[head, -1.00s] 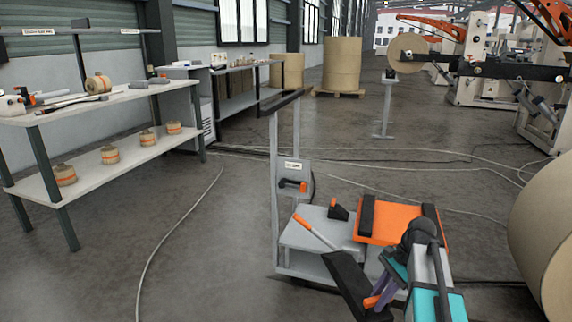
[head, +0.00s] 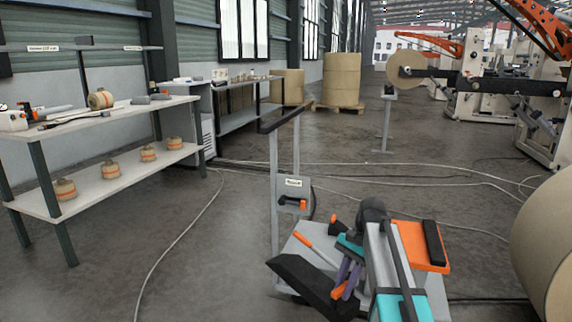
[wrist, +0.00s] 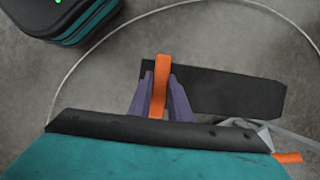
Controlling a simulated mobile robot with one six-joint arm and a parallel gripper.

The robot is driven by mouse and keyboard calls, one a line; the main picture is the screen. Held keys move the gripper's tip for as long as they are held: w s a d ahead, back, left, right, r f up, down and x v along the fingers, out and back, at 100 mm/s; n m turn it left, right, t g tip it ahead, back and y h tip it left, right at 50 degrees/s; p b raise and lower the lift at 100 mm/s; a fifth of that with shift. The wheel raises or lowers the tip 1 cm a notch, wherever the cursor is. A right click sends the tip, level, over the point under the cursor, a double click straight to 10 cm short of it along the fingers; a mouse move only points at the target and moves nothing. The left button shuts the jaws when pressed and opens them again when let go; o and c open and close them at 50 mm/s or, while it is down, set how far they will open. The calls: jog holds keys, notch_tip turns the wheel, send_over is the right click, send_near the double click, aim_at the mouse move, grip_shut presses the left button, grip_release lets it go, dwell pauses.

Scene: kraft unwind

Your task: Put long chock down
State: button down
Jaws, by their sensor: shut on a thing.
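The long chock is a long black wedge (head: 300,285) with an orange handle. It also shows in the wrist view (wrist: 235,93), with its orange handle (wrist: 161,75) standing between the purple fingers. My gripper (head: 343,284) is shut on that handle; it also shows in the wrist view (wrist: 160,100). In the head view the chock overlaps the near left corner of the cart. In the wrist view grey floor lies behind the chock. How high it is above the floor I cannot tell.
The grey cart (head: 301,242) carries an orange plate (head: 410,236) with a black bar (head: 434,242). A big brown paper roll (head: 550,235) stands at right. A workbench (head: 105,118) is at left. A pale cable (head: 180,235) crosses the open floor left of the cart.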

notch_tip(320, 180, up, 29)
jog(key=p, duration=2.8)
jog(key=shift+p, duration=0.4)
jog(key=shift+r, duration=0.1)
jog(key=d, duration=0.7)
jog(key=shift+s, duration=0.1)
